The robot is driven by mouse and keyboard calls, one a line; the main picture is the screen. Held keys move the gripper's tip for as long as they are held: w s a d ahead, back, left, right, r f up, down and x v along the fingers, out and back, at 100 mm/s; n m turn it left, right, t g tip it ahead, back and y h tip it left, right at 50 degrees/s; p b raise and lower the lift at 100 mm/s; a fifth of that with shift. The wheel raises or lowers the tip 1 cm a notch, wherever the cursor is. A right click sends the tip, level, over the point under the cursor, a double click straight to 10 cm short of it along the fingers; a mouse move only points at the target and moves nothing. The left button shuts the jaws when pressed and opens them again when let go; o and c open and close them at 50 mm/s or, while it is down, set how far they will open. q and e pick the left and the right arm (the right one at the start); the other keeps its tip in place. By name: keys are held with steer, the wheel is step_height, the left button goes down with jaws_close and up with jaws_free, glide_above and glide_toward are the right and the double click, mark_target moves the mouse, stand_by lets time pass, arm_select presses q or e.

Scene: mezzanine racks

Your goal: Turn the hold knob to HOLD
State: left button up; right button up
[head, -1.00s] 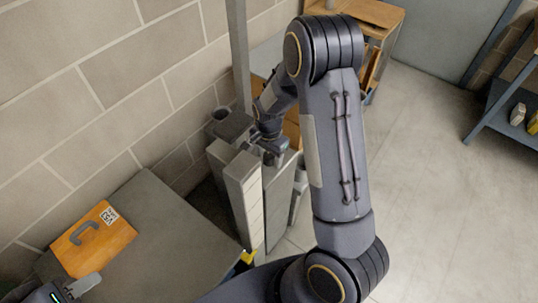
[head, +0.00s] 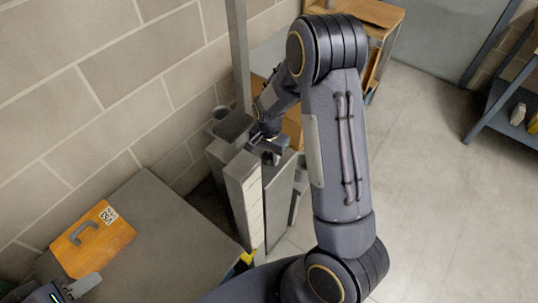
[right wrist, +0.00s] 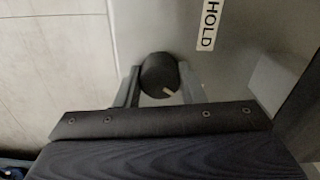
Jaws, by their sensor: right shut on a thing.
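The hold knob (right wrist: 157,70) is round and black, with a short pale mark on its lower right side in the right wrist view. It stands on a grey panel (right wrist: 140,25). A white label reading HOLD (right wrist: 208,25) lies above and to the right of it. My right gripper (right wrist: 159,85) has one finger on each side of the knob and is shut on it. In the head view my right gripper (head: 268,143) is at the top of the grey cabinet (head: 240,180). My left gripper (head: 78,289) is partly cut off at the lower left; its opening is unclear.
A grey table (head: 165,225) at the left bears an orange case (head: 93,240) with a grey handle. A block wall (head: 110,90) runs behind. A wooden cabinet (head: 375,12) stands at the back, a rack (head: 505,110) at the right. The floor (head: 440,200) between is clear.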

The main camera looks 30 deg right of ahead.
mark_target(269, 155)
steer(key=n+b, duration=0.1)
steer(key=n, duration=0.3)
steer(key=n+b, duration=0.1)
steer(key=n, duration=0.7)
steer(key=shift+n+b, duration=0.3)
steer(key=shift+b, duration=0.05)
steer(key=shift+n, duration=2)
steer(key=o, duration=1)
steer(key=shift+r, duration=0.15)
step_height(269, 155, up, 8)
steer(key=shift+f, duration=0.2)
